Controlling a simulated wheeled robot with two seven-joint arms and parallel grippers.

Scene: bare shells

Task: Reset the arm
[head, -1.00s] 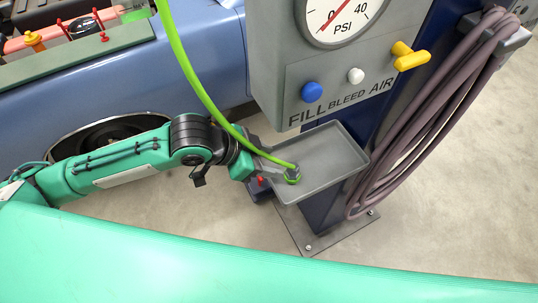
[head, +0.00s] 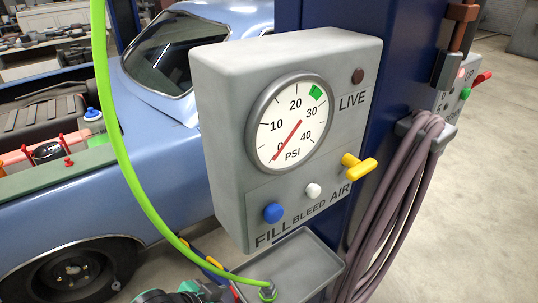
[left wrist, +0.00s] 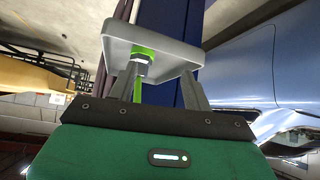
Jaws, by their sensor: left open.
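My left arm and gripper show only in part at the bottom edge of the head view, by the tray. In the left wrist view my left gripper (left wrist: 157,80) is open, its two grey fingers apart below the grey tray (left wrist: 180,53). The green hose fitting (left wrist: 142,57) shows between the fingers, nearer the left one; I cannot tell if it touches. In the head view the bright green air hose (head: 135,184) curves down to the fitting (head: 267,290) at the tray (head: 305,262). My right gripper is not in view.
Above the tray is a grey panel with a pressure gauge (head: 293,125), blue button (head: 273,212), white button (head: 313,190) and yellow handle (head: 358,167). A coiled mauve hose (head: 400,200) hangs right. A blue pickup truck (head: 165,150) stands behind. Open floor (head: 490,180) lies right.

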